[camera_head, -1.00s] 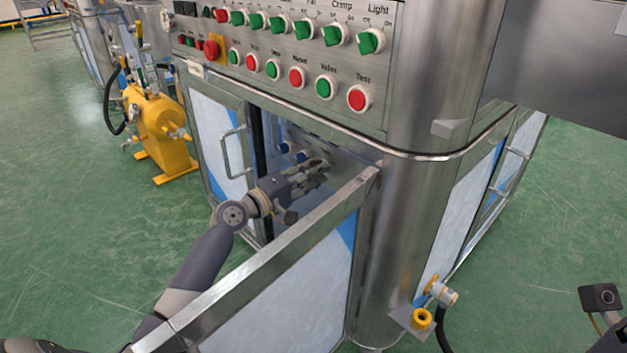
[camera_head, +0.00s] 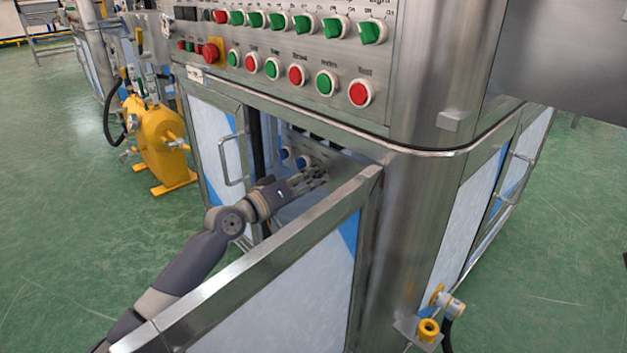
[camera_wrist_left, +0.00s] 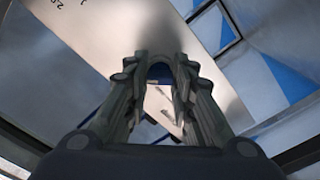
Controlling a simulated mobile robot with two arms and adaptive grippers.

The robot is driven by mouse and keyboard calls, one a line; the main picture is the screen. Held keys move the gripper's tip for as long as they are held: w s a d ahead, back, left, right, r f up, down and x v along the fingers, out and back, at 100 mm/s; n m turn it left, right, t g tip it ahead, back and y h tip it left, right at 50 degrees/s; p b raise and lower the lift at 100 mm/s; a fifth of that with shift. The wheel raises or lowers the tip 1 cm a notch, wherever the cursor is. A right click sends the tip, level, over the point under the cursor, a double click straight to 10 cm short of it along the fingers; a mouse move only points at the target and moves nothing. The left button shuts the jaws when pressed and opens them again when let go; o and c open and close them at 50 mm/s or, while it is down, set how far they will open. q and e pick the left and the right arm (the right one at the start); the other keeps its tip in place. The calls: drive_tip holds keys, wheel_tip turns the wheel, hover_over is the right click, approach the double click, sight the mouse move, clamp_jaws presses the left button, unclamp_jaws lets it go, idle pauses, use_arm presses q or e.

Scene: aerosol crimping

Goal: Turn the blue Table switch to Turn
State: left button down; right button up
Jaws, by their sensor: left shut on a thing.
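My left gripper (camera_head: 322,174) reaches through the open cabinet door to a grey panel inside. In the left wrist view its fingers (camera_wrist_left: 160,66) are closed around a blue switch (camera_wrist_left: 159,72), of which only a small part shows between the fingertips. In the head view the fingers hide this switch. I cannot read the labels or tell the held switch's setting. My right gripper is not in view.
The open door (camera_head: 290,290) stands in front of my left arm, close to it. Its frame and the cabinet post (camera_head: 400,230) bound the opening. Above is a control panel (camera_head: 300,50) with green and red knobs and buttons. A yellow machine (camera_head: 160,145) stands to the left.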

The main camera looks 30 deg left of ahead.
use_arm(q)
drive_tip(key=shift+f, duration=0.15)
drive_tip(key=c, duration=1.4)
unclamp_jaws()
drive_tip(key=shift+o, duration=0.2)
drive_tip(key=shift+s, duration=0.1)
drive_tip(key=v, duration=1.2)
idle(0.7)
